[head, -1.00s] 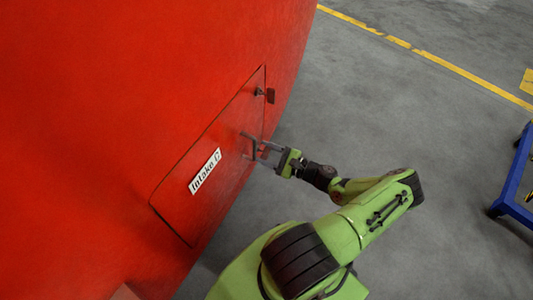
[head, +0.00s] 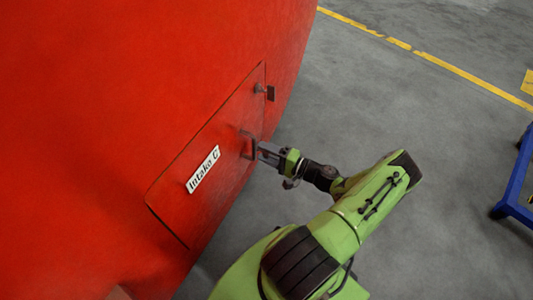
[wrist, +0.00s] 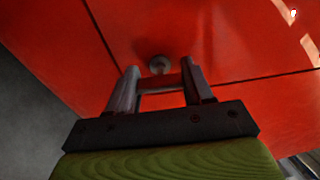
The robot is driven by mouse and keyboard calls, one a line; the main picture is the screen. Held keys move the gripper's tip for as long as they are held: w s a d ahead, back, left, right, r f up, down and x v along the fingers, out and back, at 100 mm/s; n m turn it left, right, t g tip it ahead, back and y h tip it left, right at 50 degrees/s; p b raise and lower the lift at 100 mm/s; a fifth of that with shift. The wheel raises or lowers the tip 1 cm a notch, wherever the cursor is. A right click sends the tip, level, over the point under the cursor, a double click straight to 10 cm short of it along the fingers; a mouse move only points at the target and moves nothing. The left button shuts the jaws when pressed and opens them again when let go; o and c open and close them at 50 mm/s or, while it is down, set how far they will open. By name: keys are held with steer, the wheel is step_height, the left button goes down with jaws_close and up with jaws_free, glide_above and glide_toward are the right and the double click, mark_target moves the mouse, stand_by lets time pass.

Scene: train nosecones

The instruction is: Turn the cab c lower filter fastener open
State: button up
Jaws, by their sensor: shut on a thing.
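The red intake panel (head: 190,150) is set in the curved red nose and bears an "Intake C" label (head: 203,169). My gripper (head: 255,147) is at its right edge, shut on the lower fastener. In the wrist view, my gripper (wrist: 160,74) has the fastener's reddish flat bar (wrist: 160,83) between its fingers. A round grey base (wrist: 158,64) shows just beyond on the red surface. In the head view the fingers largely hide the fastener. The upper fastener (head: 265,90), small and dark, stands out from the panel further up.
A blue frame (head: 518,185) stands at the far right. Grey floor (head: 390,90) with a yellow line (head: 450,66) lies open to the right of the nose.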

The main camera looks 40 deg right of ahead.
steer(key=shift+n, duration=0.4)
steer(key=o, duration=1)
steer(key=shift+o, duration=0.2)
steer(key=v, duration=1.5)
steer(key=shift+s+p, duration=0.4)
steer(key=shift+d, duration=0.2)
